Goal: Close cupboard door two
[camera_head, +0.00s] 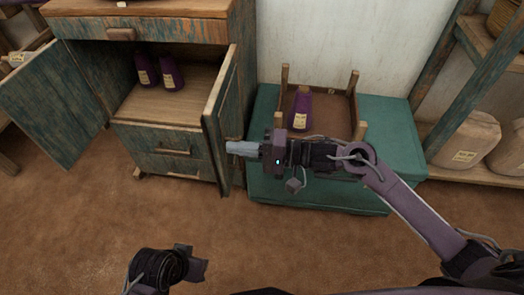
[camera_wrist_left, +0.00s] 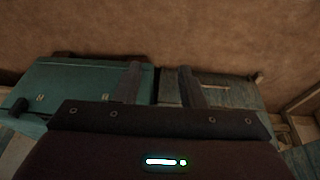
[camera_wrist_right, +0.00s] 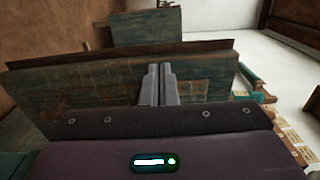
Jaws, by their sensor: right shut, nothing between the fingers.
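The cupboard (camera_head: 135,140) stands at the left with both doors swung open. Its left door (camera_head: 55,105) is wide open and its right door (camera_head: 222,112) sticks out towards me; no number shows on either. My right gripper (camera_head: 233,148) is shut and empty, its fingertips at the outer face of the right door. In the right wrist view the closed fingers (camera_wrist_right: 158,85) lie in front of the weathered door panel (camera_wrist_right: 95,85); I cannot tell if they touch. My left gripper (camera_head: 198,265) hangs low over the floor, its fingers apart (camera_wrist_left: 159,85) and empty.
A shelf with sacks (camera_head: 466,140) is at the right. The floor in front is clear.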

